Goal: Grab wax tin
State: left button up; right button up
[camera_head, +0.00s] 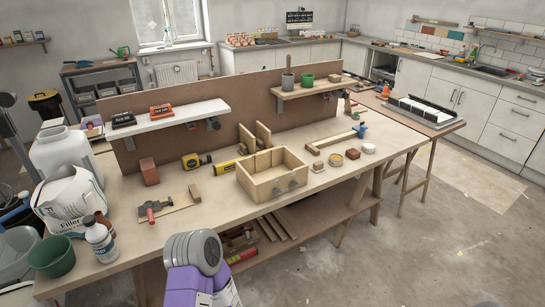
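Several small round containers sit in a group on the workbench (215,205), right of the open wooden box. No label is readable, so I cannot tell for certain which is the wax tin. All three stand apart from my arm. A grey and purple link of my arm shows at the bottom centre. Neither gripper is in view.
An open wooden box (257,191) stands left of the tins. A back panel with shelves (306,90) rises behind. Bare bench top lies in front of the tins.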

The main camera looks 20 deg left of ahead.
aim_at(336, 159)
jog(key=z, duration=0.25)
jog(key=k, duration=0.85)
jog(key=z, duration=1.1)
jog(key=i, duration=2.15)
jog(key=u, duration=1.45)
jog(key=i, duration=1.05)
jog(key=u, duration=1.15)
